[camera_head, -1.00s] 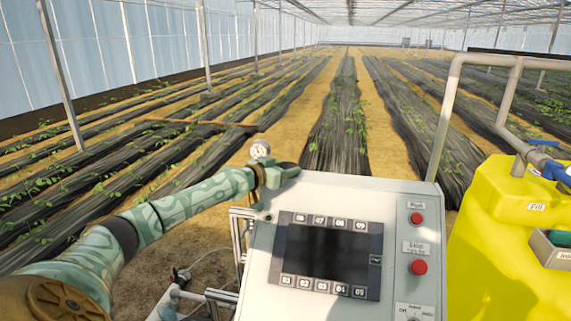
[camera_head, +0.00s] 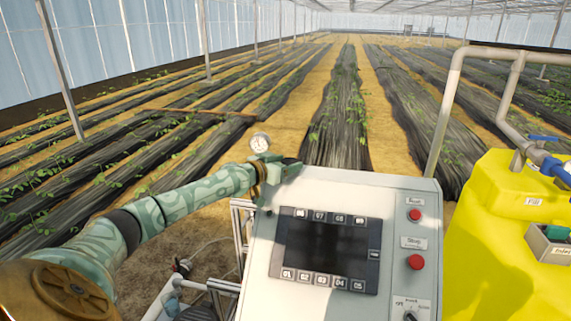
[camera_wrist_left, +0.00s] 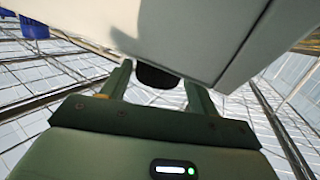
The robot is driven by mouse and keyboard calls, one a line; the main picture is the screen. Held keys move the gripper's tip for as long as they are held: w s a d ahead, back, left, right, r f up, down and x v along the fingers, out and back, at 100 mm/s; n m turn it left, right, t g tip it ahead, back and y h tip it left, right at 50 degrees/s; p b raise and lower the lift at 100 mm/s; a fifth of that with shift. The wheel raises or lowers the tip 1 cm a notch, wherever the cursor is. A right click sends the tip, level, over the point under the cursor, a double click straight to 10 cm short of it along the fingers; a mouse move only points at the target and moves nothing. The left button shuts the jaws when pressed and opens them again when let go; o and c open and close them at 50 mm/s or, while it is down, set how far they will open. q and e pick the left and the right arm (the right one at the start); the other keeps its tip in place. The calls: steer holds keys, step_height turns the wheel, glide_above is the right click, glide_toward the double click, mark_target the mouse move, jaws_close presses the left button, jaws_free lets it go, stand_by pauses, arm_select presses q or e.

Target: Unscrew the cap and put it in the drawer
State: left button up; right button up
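My left gripper (camera_head: 283,166) is at the back left top edge of the control cabinet (camera_head: 390,186), and the cabinet hides part of it in the head view. In the left wrist view, the two fingers (camera_wrist_left: 158,92) are spread, with a dark rounded piece (camera_wrist_left: 157,76) between them. That piece is partly hidden by the pale cabinet, and I cannot tell whether it is the cap or whether the fingers touch it. No clearly recognisable cap or drawer shows. My right gripper is out of view.
The cabinet carries a dark screen (camera_head: 325,248) and red buttons (camera_head: 415,262). At right are a yellow tank (camera_head: 490,240), grey pipes (camera_head: 447,110) and a small grey box (camera_head: 541,246) with a green item. Crop rows lie behind.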

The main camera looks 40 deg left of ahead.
mark_target(286, 163)
arm_select(q)
steer(key=shift+d, duration=0.1)
steer(key=shift+r, duration=2.15)
steer(key=o, duration=0.6)
steer(key=shift+c, duration=0.2)
